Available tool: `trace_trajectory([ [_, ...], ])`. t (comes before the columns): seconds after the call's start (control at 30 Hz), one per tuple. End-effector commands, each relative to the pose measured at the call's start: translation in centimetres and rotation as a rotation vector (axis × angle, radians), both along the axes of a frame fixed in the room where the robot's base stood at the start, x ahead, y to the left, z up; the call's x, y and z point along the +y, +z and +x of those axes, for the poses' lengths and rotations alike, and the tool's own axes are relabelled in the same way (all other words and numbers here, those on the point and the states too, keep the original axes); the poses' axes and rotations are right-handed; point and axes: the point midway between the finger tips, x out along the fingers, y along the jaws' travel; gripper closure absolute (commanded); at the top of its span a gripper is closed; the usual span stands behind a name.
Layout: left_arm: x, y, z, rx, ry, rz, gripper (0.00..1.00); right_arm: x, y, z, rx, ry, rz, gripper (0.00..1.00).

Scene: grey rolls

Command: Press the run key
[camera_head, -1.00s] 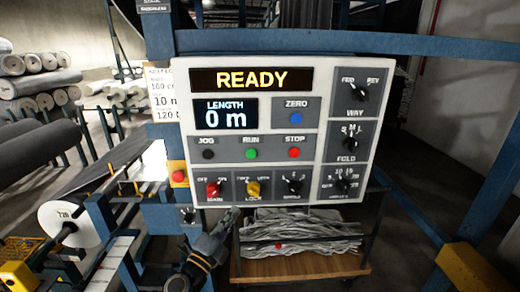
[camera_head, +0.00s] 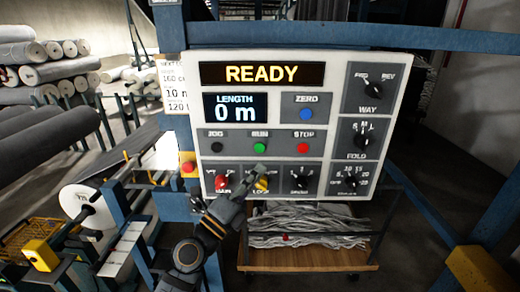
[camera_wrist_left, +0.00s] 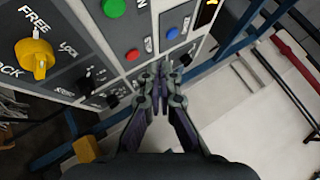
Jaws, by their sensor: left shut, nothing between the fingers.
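The green run key (camera_head: 260,147) sits on the white control panel (camera_head: 384,180), between the dark jog key (camera_head: 217,147) and the red stop key (camera_head: 303,148). It also shows at the top of the left wrist view (camera_wrist_left: 113,8). My left gripper (camera_head: 261,170) is shut and empty, in front of the panel just below the run key in the head view, partly covering the yellow lock knob. I cannot tell any contact with the panel. In the wrist view its fingertips (camera_wrist_left: 161,72) point toward the panel. My right gripper is not in view.
The display (camera_head: 262,74) reads READY and the length screen (camera_head: 235,108) reads 0 m. Close by are the blue zero key (camera_head: 306,113), a red main knob (camera_head: 222,182) and several black knobs. A red button (camera_head: 188,168) stands left of the panel. Grey rolls (camera_head: 40,85) lie at left.

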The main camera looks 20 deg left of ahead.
Motion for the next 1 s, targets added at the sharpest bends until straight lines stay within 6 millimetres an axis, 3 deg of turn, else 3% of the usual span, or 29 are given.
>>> trace_trajectory([
  [0.5, 1.9, -0.1, 6.7, 0.0, 0.001, 0.0, 1.0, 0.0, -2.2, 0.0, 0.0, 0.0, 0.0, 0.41],
  [1.0, 2.3, 0.0, 7.8, 0.0, 0.0, -0.001, 1.0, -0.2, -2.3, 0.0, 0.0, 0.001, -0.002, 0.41],
])
